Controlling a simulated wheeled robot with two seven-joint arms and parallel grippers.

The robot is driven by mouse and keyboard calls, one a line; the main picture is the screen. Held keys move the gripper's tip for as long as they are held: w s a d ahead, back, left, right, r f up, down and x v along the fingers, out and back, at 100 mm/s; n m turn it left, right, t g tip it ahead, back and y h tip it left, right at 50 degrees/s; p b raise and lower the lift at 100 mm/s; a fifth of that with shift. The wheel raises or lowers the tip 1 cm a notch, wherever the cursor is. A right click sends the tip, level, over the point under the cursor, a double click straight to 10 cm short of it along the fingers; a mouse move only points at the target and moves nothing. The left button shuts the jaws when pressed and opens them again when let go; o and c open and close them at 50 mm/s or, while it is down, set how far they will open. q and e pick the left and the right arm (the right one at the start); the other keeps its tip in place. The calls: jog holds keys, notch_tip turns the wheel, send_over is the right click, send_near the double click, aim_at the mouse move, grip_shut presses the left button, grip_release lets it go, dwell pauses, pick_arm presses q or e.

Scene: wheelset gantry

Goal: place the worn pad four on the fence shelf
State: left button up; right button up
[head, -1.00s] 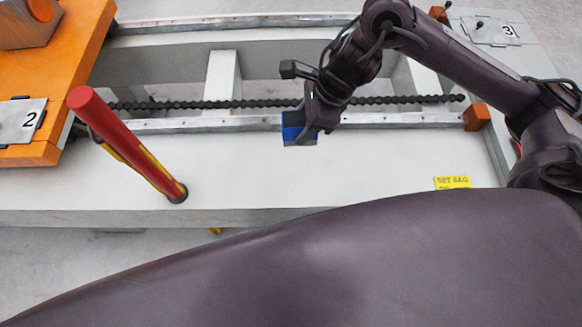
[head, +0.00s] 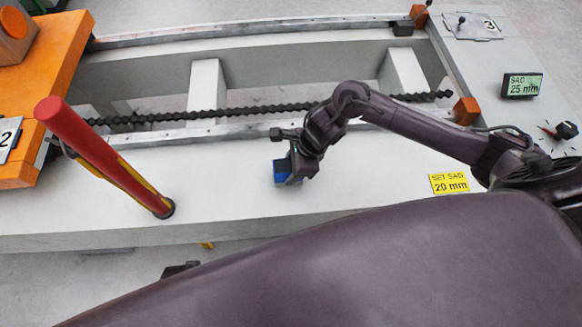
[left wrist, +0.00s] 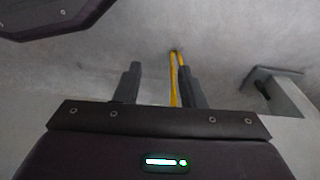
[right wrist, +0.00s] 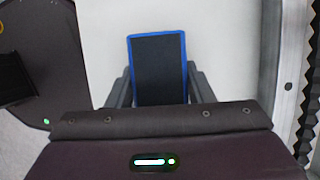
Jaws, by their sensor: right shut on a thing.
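The pad is a block with a blue rim and a dark face (right wrist: 159,70). In the right wrist view it sits between the fingers of my right gripper (right wrist: 159,88), which is shut on it. In the head view the blue pad (head: 282,173) hangs from my right gripper (head: 291,163) over the pale bench top, in front of the near rail. My left gripper (left wrist: 158,85) shows only in the left wrist view, open and empty above grey floor. I cannot pick out a fence shelf in these views, nor a number on the pad.
A red post with a yellow stripe (head: 105,155) stands left on the bench. An orange block (head: 45,90) is at the far left. A dark chain (head: 250,108) spans the trough. A "SAG 25 mm" display (head: 522,86) and yellow "SET SAG 20 mm" label (head: 450,184) are at right.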

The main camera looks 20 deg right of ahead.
jog(key=shift+f, duration=0.2)
jog(key=o, duration=1.2)
